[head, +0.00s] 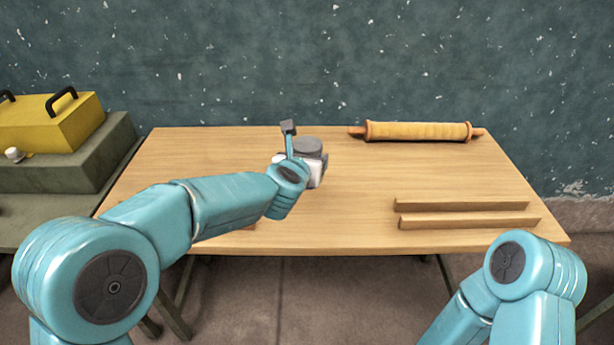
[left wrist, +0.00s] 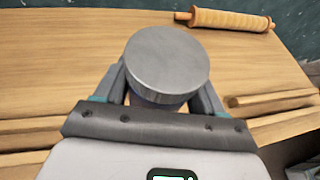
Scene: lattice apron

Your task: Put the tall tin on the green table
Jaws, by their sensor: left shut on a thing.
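The tall tin (head: 307,146) has a round grey lid and is over the middle of the wooden table. In the left wrist view the tin (left wrist: 167,65) stands between the two fingers of my left gripper (left wrist: 163,88), which is shut on it. The lid hides most of its body, and I cannot tell whether its base touches the wood. In the head view my left gripper (head: 316,166) is partly hidden by its own wrist. The green table (head: 45,208) is at the far left, partly behind my left arm. My right gripper is out of view.
The wooden table (head: 370,180) carries a rolling pin (head: 418,131) at the back and two wooden strips (head: 460,205) at the right. A grey-green block (head: 75,170) with a yellow handled box (head: 50,122) occupies the green table's back. Bare green surface shows in front.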

